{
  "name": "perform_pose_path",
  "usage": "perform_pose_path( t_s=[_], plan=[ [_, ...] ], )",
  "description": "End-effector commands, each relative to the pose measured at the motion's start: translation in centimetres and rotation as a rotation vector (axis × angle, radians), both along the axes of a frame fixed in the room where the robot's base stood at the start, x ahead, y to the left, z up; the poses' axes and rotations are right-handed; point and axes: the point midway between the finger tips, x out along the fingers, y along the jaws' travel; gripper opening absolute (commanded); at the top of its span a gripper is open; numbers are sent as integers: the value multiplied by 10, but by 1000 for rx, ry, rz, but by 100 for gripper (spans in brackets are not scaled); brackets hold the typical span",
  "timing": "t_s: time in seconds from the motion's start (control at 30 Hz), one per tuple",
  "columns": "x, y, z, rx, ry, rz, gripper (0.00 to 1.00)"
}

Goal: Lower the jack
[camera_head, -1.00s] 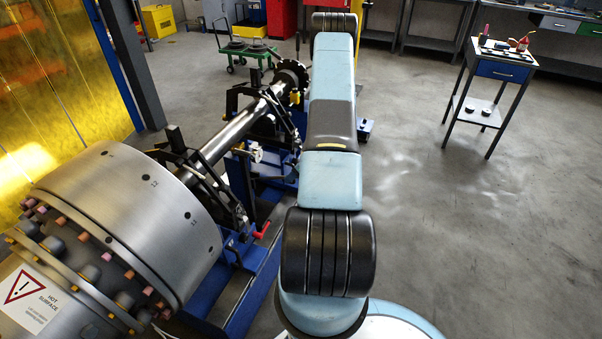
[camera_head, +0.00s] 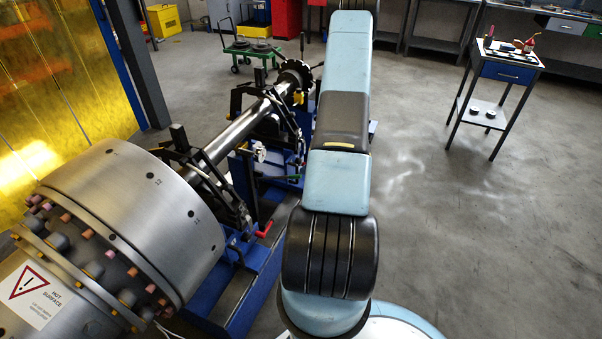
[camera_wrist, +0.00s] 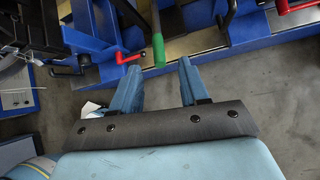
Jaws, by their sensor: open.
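In the wrist view a lever with a green grip (camera_wrist: 158,50) stands up from the blue machine base (camera_wrist: 205,55). Its tip lies between my two fingertips in the picture, just beyond them. My gripper (camera_wrist: 158,64) is open, with a clear gap between its light-blue fingers and nothing held. I cannot tell whether a finger touches the lever. A red-gripped handle (camera_wrist: 128,57) lies close by the left fingertip. I cannot tell for sure which part is the jack. In the head view my arm hides my gripper.
A shaft (camera_head: 240,125) with a big steel drum (camera_head: 130,215) rests on blue stands at left. Another red handle (camera_head: 264,229) sticks out beside the base. A tool cart (camera_head: 505,70) stands at right. The floor (camera_head: 450,240) between is free.

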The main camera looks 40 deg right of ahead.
Motion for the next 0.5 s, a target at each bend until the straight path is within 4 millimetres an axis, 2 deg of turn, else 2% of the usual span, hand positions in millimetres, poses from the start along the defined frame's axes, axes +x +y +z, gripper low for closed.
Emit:
perform_pose_path(
  t_s=[0.2,0.5],
  plan=[
    [-16,-13,26,-1,-1,0,44],
    [-24,-17,36,-1,1,1,44]
  ],
)
